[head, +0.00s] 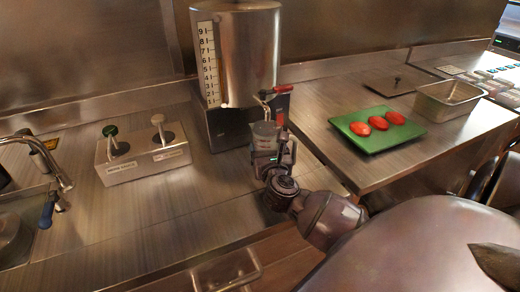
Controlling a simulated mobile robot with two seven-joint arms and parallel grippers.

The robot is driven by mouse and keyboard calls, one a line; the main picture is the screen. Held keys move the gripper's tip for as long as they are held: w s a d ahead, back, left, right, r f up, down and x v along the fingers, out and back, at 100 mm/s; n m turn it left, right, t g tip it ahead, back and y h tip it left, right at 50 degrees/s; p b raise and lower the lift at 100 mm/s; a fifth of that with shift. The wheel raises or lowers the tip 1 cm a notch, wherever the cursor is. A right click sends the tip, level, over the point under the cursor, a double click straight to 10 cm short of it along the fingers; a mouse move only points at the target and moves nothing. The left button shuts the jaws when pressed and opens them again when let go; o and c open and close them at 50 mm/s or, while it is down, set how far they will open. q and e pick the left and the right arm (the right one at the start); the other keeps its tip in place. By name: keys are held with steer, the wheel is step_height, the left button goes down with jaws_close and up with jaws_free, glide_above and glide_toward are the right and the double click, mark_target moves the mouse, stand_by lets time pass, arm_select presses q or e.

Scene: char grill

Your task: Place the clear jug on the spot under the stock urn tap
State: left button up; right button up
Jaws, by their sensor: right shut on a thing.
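The stock urn (247,50) is a tall steel cylinder with a number scale on its front, standing on a dark base at the back of the counter. Its tap (266,96) has a red handle and points down at the front. The clear jug (264,133) is right under or just in front of the tap. My right gripper (267,152) is shut on the jug from the near side and hides its lower part. I cannot tell whether the jug touches the surface. My left gripper is not in view.
A sink faucet (42,160) is at the far left. On the raised right counter are a green tray (377,143) with red slices, a steel pan (449,101) and a flat lid (397,84).

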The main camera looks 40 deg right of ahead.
steer(key=shift+w+d+f, duration=0.15)
steer(key=shift+d, duration=0.05)
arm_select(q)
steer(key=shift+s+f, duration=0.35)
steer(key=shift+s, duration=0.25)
arm_select(e)
steer(key=shift+a+f, duration=0.1)
steer(key=o, duration=0.9)
steer(key=shift+c, duration=0.2)
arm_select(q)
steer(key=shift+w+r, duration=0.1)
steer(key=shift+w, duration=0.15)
arm_select(e)
steer(key=shift+r, duration=0.25)
steer(key=v, duration=1.1)
steer(key=shift+f, duration=0.2)
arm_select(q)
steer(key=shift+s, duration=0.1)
arm_select(e)
steer(key=shift+s+a, duration=0.2)
steer(key=shift+s, duration=0.3)
